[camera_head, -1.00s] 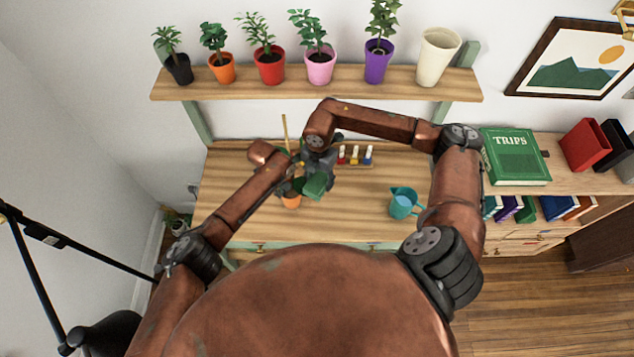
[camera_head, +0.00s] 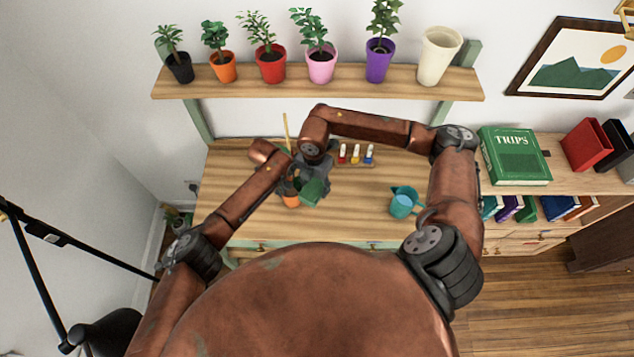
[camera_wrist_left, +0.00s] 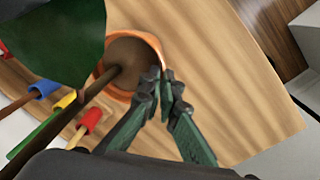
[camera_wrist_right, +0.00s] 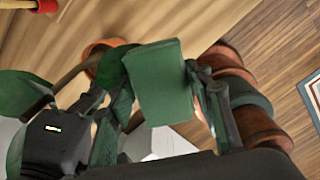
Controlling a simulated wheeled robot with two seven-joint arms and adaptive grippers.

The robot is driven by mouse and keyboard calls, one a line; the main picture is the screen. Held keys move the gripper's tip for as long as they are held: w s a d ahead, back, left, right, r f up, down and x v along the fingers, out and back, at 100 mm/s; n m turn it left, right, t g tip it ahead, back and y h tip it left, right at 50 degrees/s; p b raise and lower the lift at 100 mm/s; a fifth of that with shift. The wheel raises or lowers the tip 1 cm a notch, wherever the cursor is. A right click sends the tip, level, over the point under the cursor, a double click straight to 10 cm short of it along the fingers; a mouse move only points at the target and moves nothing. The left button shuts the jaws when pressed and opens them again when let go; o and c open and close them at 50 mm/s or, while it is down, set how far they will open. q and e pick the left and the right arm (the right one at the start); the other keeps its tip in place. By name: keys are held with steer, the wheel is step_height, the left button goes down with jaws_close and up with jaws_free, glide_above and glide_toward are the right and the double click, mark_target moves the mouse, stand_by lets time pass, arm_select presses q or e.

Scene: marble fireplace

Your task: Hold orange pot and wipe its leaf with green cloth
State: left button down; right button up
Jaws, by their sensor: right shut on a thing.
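The orange pot (camera_head: 291,201) stands on the wooden desk, partly covered by my arms. It also shows in the left wrist view (camera_wrist_left: 150,39), with dark soil and a brown stem. My left gripper (camera_wrist_left: 167,84) has its fingertips close together across the pot's rim. A large dark green leaf (camera_wrist_left: 50,40) hangs above the pot in that view. My right gripper (camera_wrist_right: 157,68) is shut on the green cloth (camera_wrist_right: 163,90), beside the plant. The cloth (camera_head: 312,192) is just right of the pot in the head view. Contact between cloth and leaf cannot be told.
A blue watering can (camera_head: 403,203) stands on the desk to the right. Several small coloured tools lie on a rack (camera_head: 356,163) behind my right gripper. A shelf (camera_head: 300,90) with potted plants runs above. The desk's left part is clear.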

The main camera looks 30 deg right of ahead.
steer(key=shift+w+d, duration=0.45)
steer(key=shift+d, duration=0.4)
steer(key=shift+w+d, duration=0.4)
steer(key=shift+d, duration=0.4)
steer(key=shift+s+a, duration=0.25)
steer(key=shift+a, duration=0.2)
steer(key=shift+s+a, duration=0.2)
steer(key=shift+a, duration=0.25)
steer(key=shift+s+d+r, duration=0.25)
steer(key=shift+s+r, duration=0.2)
steer(key=shift+r, duration=0.2)
steer(key=shift+s+d+r, duration=0.25)
steer(key=shift+s+r, duration=0.2)
steer(key=shift+r, duration=0.25)
steer(key=shift+s+d+r, duration=0.25)
steer(key=shift+s+r, duration=0.2)
steer(key=shift+r, duration=0.2)
arm_select(q)
steer(key=c, duration=2.1)
jaws_free()
steer(key=r, duration=0.8)
steer(key=a+r, duration=0.1)
steer(key=r, duration=0.3)
